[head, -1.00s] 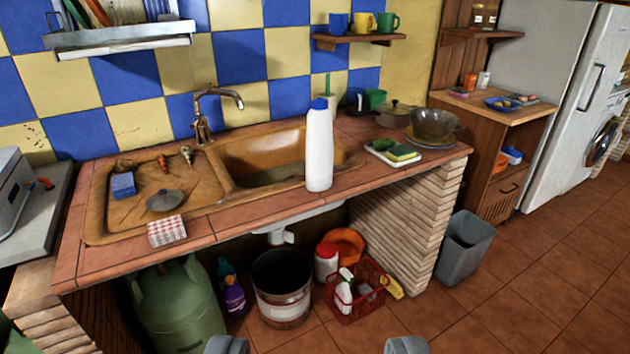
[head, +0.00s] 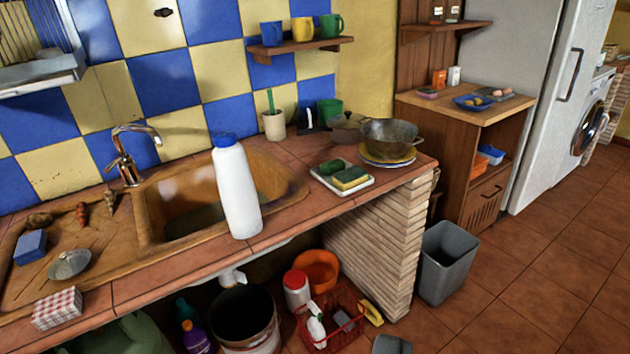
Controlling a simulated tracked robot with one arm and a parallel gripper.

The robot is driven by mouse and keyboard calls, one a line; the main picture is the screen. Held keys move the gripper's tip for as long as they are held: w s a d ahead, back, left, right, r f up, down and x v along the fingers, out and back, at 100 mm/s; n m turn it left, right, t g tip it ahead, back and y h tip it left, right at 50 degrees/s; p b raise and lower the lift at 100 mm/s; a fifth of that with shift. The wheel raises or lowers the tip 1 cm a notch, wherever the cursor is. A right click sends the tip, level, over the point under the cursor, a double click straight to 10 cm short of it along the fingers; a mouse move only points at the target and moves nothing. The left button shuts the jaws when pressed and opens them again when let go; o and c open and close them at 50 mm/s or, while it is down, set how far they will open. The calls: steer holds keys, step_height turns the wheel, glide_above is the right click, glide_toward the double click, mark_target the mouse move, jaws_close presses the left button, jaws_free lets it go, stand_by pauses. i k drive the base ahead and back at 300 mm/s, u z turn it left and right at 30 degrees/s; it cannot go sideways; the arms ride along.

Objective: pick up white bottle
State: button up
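The white bottle (head: 236,188) with a blue cap stands on the front edge of the tiled counter (head: 290,205), just in front of the sink basin. It leans slightly in the tilted picture and nothing touches it. One grey fingertip of my gripper (head: 392,345) shows at the bottom edge, right of the bottle and apart from it. The other finger is not visible. The visible finger sits far out to the side, so my gripper looks open, and I see nothing held.
The faucet (head: 130,155) stands behind the sink, left of the bottle. A sponge tray (head: 342,178) and stacked bowls (head: 390,140) are to its right. A red basket (head: 330,320) and buckets are below the counter. A grey bin (head: 447,260) stands at right, with open floor beyond.

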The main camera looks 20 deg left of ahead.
mark_target(239, 198)
steer(key=i, duration=0.95)
steer(key=u, duration=0.7)
steer(key=i, duration=0.45)
steer(key=u, duration=0.35)
